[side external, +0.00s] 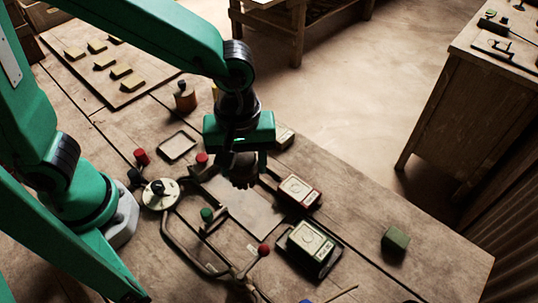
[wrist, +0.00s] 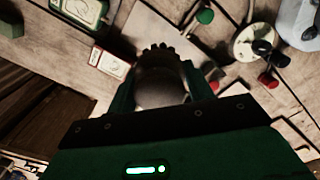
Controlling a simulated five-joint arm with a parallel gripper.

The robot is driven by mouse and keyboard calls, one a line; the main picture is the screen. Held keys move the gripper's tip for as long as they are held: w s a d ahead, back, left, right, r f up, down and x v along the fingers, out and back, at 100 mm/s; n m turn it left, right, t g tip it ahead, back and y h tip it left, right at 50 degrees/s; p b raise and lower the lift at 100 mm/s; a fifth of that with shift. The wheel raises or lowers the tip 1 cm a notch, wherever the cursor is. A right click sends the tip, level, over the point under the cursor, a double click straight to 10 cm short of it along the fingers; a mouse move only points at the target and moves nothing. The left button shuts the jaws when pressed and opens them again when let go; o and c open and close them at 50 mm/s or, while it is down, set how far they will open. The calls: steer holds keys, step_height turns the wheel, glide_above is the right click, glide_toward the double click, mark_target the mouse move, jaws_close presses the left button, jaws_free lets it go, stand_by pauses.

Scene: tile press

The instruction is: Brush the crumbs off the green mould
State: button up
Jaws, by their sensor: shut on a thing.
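The green mould (side external: 312,243) is a pale-topped block with a dark green rim, standing at the front right of the press in the side view. It is partly cut off at the top left of the wrist view (wrist: 82,10). Crumbs on it are too small to make out. My gripper (side external: 244,164) is shut on a dark, rounded brush (side external: 243,176) with a tufted lower edge. In the wrist view the brush (wrist: 160,85) fills the space between the fingers. It is above the board, up and left of the green mould and apart from it.
A red-rimmed mould (side external: 299,191) stands between my gripper and the green mould. The press has a curved metal frame, a round white plate (side external: 160,194), a green knob (side external: 207,214) and red knobs (side external: 264,249). A green block (side external: 395,239) lies right; the bench's right end is otherwise clear.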

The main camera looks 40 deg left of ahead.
steer(key=o, duration=0.4)
steer(key=c, duration=0.3)
steer(key=shift+w+d+m, duration=0.2)
steer(key=shift+d+m, duration=0.1)
steer(key=shift+d, duration=0.3)
steer(key=w+d+m, duration=0.1)
steer(key=d+m, duration=0.7)
steer(key=d, duration=0.8)
steer(key=shift+w+d+f+m, duration=0.3)
steer(key=shift+w+f, duration=0.1)
